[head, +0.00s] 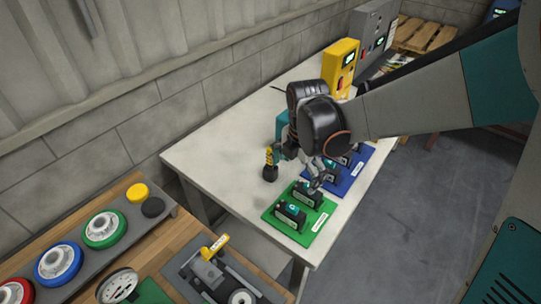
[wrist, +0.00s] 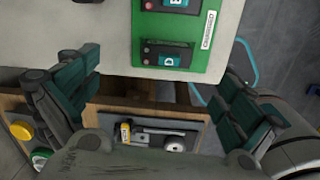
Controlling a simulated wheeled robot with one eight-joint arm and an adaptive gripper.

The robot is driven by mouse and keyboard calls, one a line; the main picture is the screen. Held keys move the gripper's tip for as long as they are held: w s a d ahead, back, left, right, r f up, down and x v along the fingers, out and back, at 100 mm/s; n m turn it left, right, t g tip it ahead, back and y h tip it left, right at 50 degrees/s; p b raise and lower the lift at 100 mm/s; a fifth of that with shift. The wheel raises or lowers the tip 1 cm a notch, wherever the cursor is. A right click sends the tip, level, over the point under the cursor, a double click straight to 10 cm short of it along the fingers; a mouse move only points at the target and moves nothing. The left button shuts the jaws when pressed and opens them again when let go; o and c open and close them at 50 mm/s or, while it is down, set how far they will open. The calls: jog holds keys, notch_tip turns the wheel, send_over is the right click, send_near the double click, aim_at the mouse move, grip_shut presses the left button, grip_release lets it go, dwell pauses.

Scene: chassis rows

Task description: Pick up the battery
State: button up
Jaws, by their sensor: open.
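Two black and teal batteries sit in black holders on a green board (head: 268,214) at the near end of the white table. The nearer battery (head: 292,210) is marked D in the wrist view (wrist: 168,58). The other battery (head: 310,192), marked B, is cut off at the top of the wrist view (wrist: 177,4). My gripper (head: 318,178) is above the boards in the head view, close to the farther battery and partly hiding what lies behind it. In the wrist view, its teal fingers (wrist: 158,98) are spread wide with nothing between them.
A blue board (head: 350,178) with more black holders lies behind the green one. A yellow device (head: 340,66) and a grey cabinet (head: 376,38) stand at the far end. A wooden bench (head: 152,248) with coloured wheels is at lower left. The table's left side is mostly clear.

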aim_at(291, 206)
jog(key=shift+n+g, duration=0.4)
jog(key=shift+n, duration=0.5)
jog(key=f, duration=0.1)
jog(key=s+a+f, duration=0.1)
jog(key=s+f+b, duration=0.1)
jog(key=shift+s+a+f, duration=0.15)
jog(key=shift+a+f, duration=0.1)
jog(key=shift+a, duration=0.05)
notch_tip(291, 206, down, 7)
jog(key=shift+r+b, duration=0.15)
jog(key=shift+b, duration=1.1)
jog(key=shift+d+f+b, duration=0.15)
jog(key=shift+f+b, duration=0.6)
jog(key=shift+f, duration=0.7)
jog(key=shift+d+f+b, duration=0.15)
jog(key=shift+f+b, duration=0.55)
jog(key=shift+f, duration=0.75)
jog(key=c, duration=1.5)
jog(key=shift+r, duration=0.1)
jog(key=shift+c, duration=0.2)
jog(key=shift+r, duration=0.15)
